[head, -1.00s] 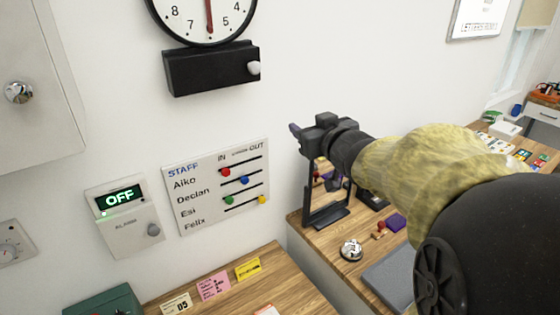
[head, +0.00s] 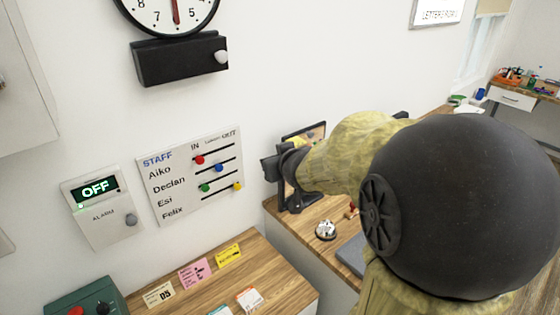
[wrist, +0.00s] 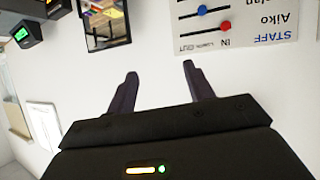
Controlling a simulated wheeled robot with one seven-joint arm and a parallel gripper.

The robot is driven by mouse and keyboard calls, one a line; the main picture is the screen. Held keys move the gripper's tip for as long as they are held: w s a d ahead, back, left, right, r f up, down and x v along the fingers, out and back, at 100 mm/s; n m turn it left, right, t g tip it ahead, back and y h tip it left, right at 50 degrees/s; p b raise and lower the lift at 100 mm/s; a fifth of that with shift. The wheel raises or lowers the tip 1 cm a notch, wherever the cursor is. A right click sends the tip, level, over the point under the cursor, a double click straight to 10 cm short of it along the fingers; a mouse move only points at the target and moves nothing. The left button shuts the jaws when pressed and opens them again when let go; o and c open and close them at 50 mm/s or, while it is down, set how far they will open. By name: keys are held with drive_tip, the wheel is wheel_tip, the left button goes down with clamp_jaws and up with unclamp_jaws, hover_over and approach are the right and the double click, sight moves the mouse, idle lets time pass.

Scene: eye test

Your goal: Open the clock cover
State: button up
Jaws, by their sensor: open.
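The round wall clock (head: 150,16) has a white face and a black rim, and its upper part is cut off by the top edge of the head view. A black box (head: 175,63) hangs right under it, with a pale round knob (head: 221,57) at its right end. I cannot tell which part is the cover. My gripper (head: 268,168) is below and to the right of the clock, apart from it, near the wall. In the wrist view my gripper (wrist: 160,70) has its two fingers spread, with nothing between them. The clock is not in the wrist view.
A STAFF board (head: 190,175) with coloured sliders and an alarm panel (head: 103,207) reading OFF are on the wall below. A framed stand (head: 303,133) and a bell (head: 325,230) are on the wooden counter near my arm. The wall between clock and gripper is bare.

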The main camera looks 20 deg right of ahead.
idle(0.3)
drive_tip(key=s+a+f+g, duration=0.3)
drive_tip(key=s+f+g, duration=0.2)
drive_tip(key=s+f, duration=0.4)
drive_tip(key=s+a+f+g, duration=0.4)
drive_tip(key=s+f+g, duration=0.1)
drive_tip(key=s+f, duration=0.4)
drive_tip(key=w+d+r+t+p, duration=0.1)
drive_tip(key=w+d+r+t, duration=0.25)
drive_tip(key=w+r, duration=0.45)
drive_tip(key=w+d+r+t, duration=0.3)
drive_tip(key=w+r+t, duration=0.2)
drive_tip(key=w+r, duration=0.3)
drive_tip(key=w+r+n+t+y, duration=0.2)
drive_tip(key=r+t+y, duration=0.1)
drive_tip(key=r, duration=0.8)
drive_tip(key=w+r+n+t+y, duration=0.3)
drive_tip(key=r, duration=0.8)
drive_tip(key=shift+w+a+p, duration=0.2)
drive_tip(key=shift+a+p, duration=0.2)
drive_tip(key=shift+p, duration=0.05)
drive_tip(key=shift+w, duration=0.1)
